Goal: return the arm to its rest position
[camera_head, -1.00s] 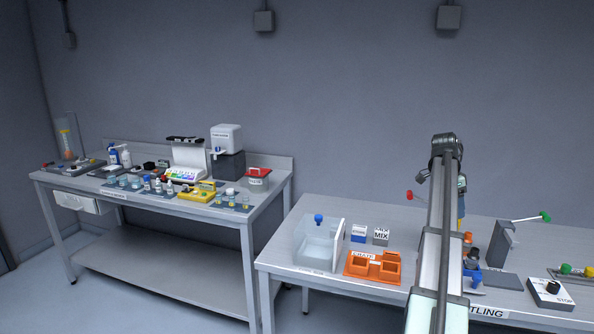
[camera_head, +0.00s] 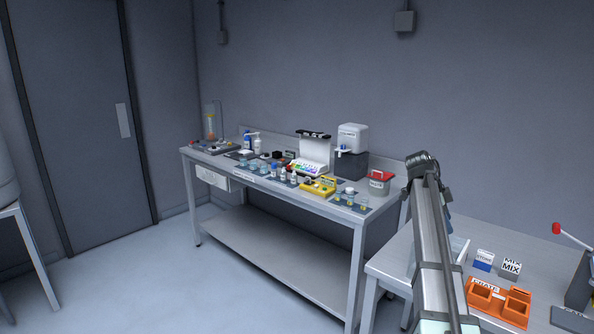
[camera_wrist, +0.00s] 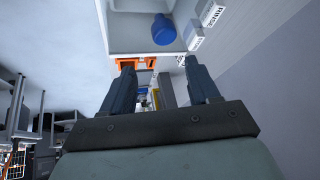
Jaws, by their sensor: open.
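My gripper (camera_wrist: 160,88) is open in the wrist view, with its two dark fingers apart and nothing between them. In the head view my arm rises from the lower middle over the left end of the right-hand table, and the gripper itself is mostly hidden behind it. Beyond the fingers in the wrist view are a clear-walled box with a blue knob (camera_wrist: 164,30) and part of an orange crate (camera_wrist: 125,66). In the head view the arm partly covers the clear box (camera_head: 459,247).
A red-tipped lever (camera_head: 557,229) is at the right edge. The left bench (camera_head: 270,187) carries bottles, a dispenser and a red-lidded pot (camera_head: 380,182).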

